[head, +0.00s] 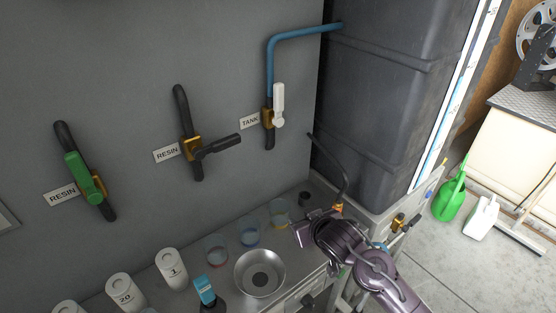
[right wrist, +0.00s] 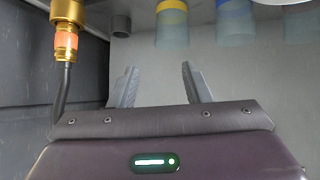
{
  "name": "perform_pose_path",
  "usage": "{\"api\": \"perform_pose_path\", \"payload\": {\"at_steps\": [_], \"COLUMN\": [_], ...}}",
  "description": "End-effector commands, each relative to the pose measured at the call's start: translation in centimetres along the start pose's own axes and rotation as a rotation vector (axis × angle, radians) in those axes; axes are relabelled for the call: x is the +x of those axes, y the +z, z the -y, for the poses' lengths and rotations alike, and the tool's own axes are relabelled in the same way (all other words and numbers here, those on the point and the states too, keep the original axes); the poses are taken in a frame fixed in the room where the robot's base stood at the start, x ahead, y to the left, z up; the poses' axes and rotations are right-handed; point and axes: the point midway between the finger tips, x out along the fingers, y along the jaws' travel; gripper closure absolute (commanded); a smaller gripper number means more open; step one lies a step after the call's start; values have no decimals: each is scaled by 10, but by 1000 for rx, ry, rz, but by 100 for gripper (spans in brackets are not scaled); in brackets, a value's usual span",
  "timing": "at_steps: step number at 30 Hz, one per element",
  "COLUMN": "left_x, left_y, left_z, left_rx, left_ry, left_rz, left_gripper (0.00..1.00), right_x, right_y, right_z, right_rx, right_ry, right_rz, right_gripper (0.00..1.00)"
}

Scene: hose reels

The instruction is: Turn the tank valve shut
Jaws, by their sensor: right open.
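The tank valve (head: 268,117) is a brass body on the grey wall beside its "TANK" label (head: 250,121). A blue pipe comes down into it from above. Its white handle (head: 279,104) stands upright, in line with the pipe. My right gripper (head: 303,229) is below and slightly right of the valve, over the bench by the cups, well apart from the handle. In the right wrist view its two grey fingers (right wrist: 158,86) are spread with nothing between them. The valve does not show in that view. My left gripper is not in view.
Two "RESIN" valves, one with a green handle (head: 84,178) and one with a black handle turned sideways (head: 217,146), are on the wall. A dark tank (head: 390,90) stands right. Banded cups (head: 249,232), a metal bowl (head: 260,273) and white canisters (head: 171,268) crowd the bench.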

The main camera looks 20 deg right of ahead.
Motion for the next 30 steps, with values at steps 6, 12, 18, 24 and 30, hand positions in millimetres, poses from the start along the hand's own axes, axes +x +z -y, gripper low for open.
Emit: {"api": "perform_pose_path", "payload": {"at_steps": [6, 12, 18, 24, 30], "left_x": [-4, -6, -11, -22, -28], "left_y": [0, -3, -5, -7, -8], "left_z": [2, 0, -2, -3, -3], "left_rx": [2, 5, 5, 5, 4], "left_ry": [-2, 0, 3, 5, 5], "left_rz": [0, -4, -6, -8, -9], "left_gripper": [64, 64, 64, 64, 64], "right_x": [-32, -73, -76, -52, -31], "right_y": [-182, -263, -286, -307, -321], "right_z": [-32, -41, -40, -31, -25], "right_rx": [-5, -10, -4, -4, -4], "right_ry": [-108, -233, -267, -266, -265], "right_rz": [-451, -633, -664, -663, -662], "right_gripper": [56, 56, 56, 56, 56]}}
